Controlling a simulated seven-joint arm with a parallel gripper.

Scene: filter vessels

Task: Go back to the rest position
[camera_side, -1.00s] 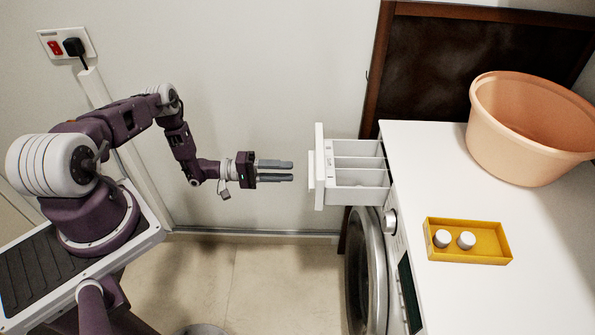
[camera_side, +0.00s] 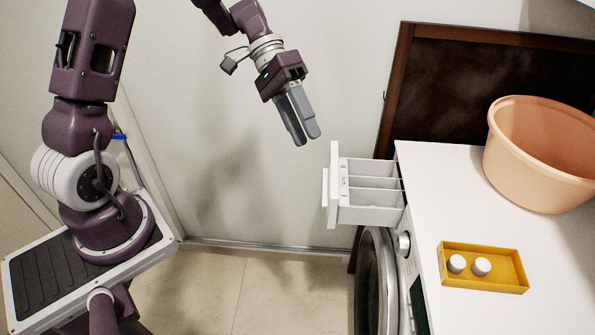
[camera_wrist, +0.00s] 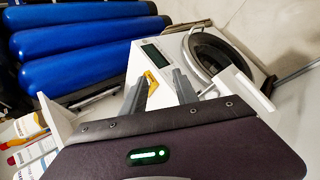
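My gripper (camera_side: 307,142) hangs in the air above and left of the washing machine's drawer, pointing down and to the right. Its two grey fingers are apart with nothing between them. The open gap also shows in the wrist view (camera_wrist: 160,92). My arm is raised, its upper part cut off by the top of the side view.
The white detergent drawer (camera_side: 334,187) is pulled out of the washing machine (camera_side: 440,180). On the machine's top stand a yellow tray (camera_side: 507,273) with two white round pieces and a peach tub (camera_side: 535,165). Blue cylinders (camera_wrist: 90,40) show in the wrist view.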

